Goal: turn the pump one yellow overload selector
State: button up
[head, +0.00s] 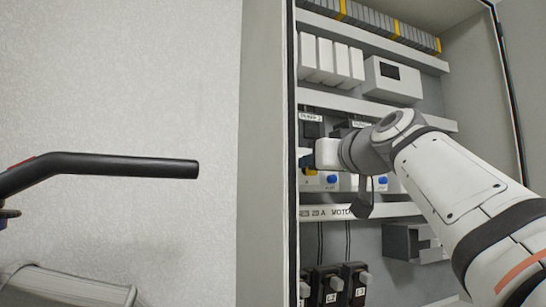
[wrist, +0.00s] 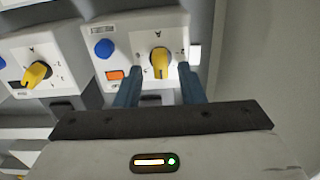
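A white overload unit with a yellow selector knob (wrist: 160,63), a blue button (wrist: 104,48) and an orange part (wrist: 115,75) is at the top middle of the wrist view. My gripper (wrist: 159,72) is open, with one blue finger on each side of this knob, just short of or beside it; I cannot tell whether they touch it. A second unit with a yellow knob (wrist: 37,75) is at the left.
The open cabinet has white rails (head: 375,107) above and below the units. White modules and a display box (head: 392,80) sit above. Black breakers (head: 325,285) are below. The cabinet's left edge (head: 291,200) is close to my gripper. A black handle bar (head: 120,165) is at the left.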

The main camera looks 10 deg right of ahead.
jog(key=shift+w+a, duration=0.1)
jog(key=shift+w, duration=0.1)
jog(key=shift+c, duration=0.4)
grip_shut()
jog(key=shift+m, duration=0.4)
jog(key=m, duration=0.8)
jog(key=shift+w+d+f+m, duration=0.1)
jog(key=shift+d+f+m, duration=0.05)
jog(key=shift+d+m, duration=0.25)
